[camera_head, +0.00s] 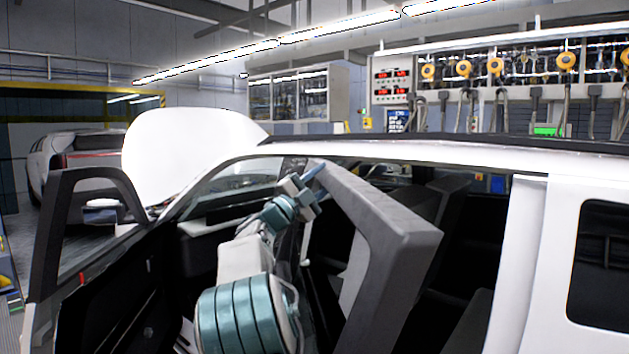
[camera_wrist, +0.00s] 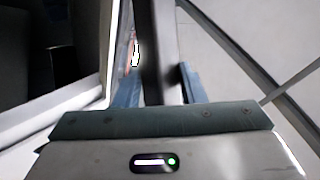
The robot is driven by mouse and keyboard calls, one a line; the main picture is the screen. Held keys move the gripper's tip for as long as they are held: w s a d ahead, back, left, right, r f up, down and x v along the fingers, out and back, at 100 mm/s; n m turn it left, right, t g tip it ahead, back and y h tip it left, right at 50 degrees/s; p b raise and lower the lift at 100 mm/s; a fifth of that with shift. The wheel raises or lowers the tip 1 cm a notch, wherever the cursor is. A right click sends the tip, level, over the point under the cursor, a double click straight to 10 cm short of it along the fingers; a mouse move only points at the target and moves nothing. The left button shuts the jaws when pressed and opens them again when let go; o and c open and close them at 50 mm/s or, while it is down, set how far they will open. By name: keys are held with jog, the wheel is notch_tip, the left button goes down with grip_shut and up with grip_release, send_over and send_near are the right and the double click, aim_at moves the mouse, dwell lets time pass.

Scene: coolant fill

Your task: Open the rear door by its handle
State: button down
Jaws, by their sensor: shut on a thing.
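The white car's rear door (camera_head: 392,222) stands swung out from the body, its dark grey window frame jutting towards the head camera. My gripper (camera_head: 314,178) is at the upper far end of that frame. In the wrist view my gripper (camera_wrist: 160,88) has its blue fingers on either side of a dark upright edge of the rear door (camera_wrist: 158,45), shut on it. The door's handle cannot be made out in either view. Behind the door, the rear opening shows dark seats (camera_head: 470,240).
The front door (camera_head: 95,270) also stands open at left, with my arm between the two doors. The white hood (camera_head: 185,150) is raised. Another car (camera_head: 85,160) is parked behind at left. Hoses and yellow reels (camera_head: 495,67) hang along the back wall. Pale floor (camera_wrist: 240,50) shows at right in the wrist view.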

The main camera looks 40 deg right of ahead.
jog(key=shift+d, duration=0.55)
jog(key=c, duration=1.2)
grip_release()
jog(key=shift+a, duration=0.1)
jog(key=shift+o, duration=1.3)
jog(key=shift+a, duration=0.25)
jog(key=b+v, duration=0.5)
jog(key=v, duration=0.8)
jog(key=shift+a+b, duration=0.3)
jog(key=shift+a, duration=0.05)
jog(key=shift+w+f, duration=0.15)
jog(key=shift+c, duration=0.3)
